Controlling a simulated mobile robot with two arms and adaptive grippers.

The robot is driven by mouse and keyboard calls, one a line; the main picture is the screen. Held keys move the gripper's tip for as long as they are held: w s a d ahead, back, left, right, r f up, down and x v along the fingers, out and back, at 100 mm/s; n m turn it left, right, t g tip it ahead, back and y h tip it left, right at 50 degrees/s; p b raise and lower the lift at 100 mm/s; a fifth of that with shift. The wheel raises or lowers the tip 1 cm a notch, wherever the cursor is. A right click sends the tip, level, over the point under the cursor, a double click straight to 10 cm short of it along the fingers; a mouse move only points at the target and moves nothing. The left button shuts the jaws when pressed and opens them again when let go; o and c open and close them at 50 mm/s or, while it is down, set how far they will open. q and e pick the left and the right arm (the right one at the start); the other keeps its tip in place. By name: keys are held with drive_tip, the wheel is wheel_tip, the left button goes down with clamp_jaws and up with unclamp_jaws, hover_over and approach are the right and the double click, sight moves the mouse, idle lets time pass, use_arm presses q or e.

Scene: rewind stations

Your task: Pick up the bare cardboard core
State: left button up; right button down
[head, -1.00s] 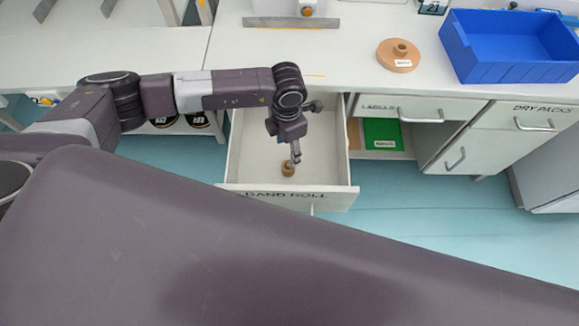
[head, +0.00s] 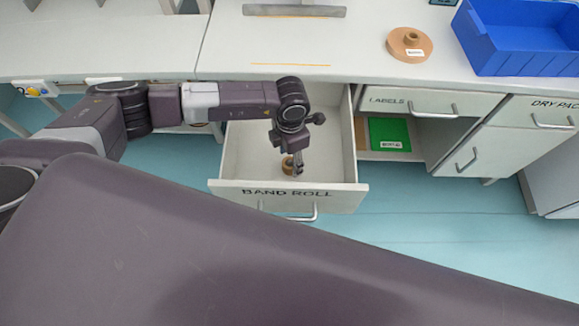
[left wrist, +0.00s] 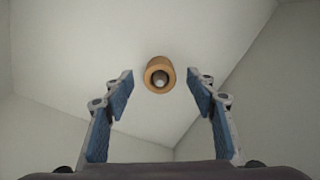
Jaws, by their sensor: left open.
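The bare cardboard core (head: 287,163) is a short brown ring standing in the open drawer marked BAND ROLL (head: 232,187). In the left wrist view the core (left wrist: 150,71) shows its hollow end, with something pale inside the hole. My left gripper (head: 294,171) points down into the drawer at the core and partly hides it in the head view. In the left wrist view my left gripper (left wrist: 161,80) is open, its blue-padded fingers on either side of the core's line and apart from it. My right gripper is not in view.
The drawer walls stand close around the left gripper. On the counter (head: 330,50) are a brown roll on a round base (head: 409,44) and a blue bin (head: 520,35). A green item (head: 389,133) lies in the open space under the LABELS drawer (head: 390,101).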

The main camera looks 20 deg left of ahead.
use_arm(q)
wheel_tip(320, 180, down, 3)
drive_tip(key=shift+b, duration=0.65)
drive_tip(key=shift+r, duration=0.1)
drive_tip(key=c, duration=1)
